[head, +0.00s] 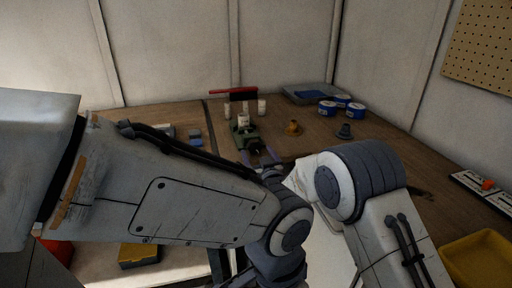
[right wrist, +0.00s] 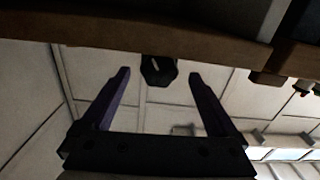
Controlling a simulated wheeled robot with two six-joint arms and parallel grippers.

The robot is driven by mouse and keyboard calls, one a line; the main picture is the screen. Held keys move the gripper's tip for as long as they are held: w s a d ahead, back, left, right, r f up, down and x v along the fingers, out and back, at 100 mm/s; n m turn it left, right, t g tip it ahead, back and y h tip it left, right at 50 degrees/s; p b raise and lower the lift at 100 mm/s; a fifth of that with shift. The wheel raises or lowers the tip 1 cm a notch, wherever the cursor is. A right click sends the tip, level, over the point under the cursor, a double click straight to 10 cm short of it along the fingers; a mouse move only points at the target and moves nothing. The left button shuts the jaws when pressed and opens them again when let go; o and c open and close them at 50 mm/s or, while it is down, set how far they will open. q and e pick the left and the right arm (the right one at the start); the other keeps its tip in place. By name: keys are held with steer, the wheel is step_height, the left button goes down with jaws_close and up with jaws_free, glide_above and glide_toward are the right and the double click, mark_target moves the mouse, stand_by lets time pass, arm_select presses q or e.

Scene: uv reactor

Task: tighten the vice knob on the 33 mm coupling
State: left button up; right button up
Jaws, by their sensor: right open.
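In the right wrist view, the fingers (right wrist: 158,82) are open and apart. A dark faceted knob (right wrist: 158,70) shows between and slightly beyond the fingertips, with visible gaps on both sides. My left gripper cannot be made out in the head view.
Several white couplings and a red brush (head: 235,93) stand behind the vice. An orange piece (head: 293,127) and a dark piece (head: 344,131) sit to its right. Blue tins (head: 327,107) and a grey tray (head: 290,93) are farther back. A yellow bin (head: 480,262) is at right.

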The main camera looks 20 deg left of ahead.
mark_target(256, 149)
steer(key=shift+x, duration=1.85)
steer(key=c, duration=1.4)
steer(key=shift+o, duration=0.2)
steer(key=m+b, duration=0.2)
steer(key=b, duration=0.1)
steer(key=shift+f, duration=0.25)
steer(key=shift+r+m+b, duration=0.15)
steer(key=shift+m+b, duration=0.4)
steer(key=shift+m, duration=0.25)
steer(key=shift+r, duration=0.1)
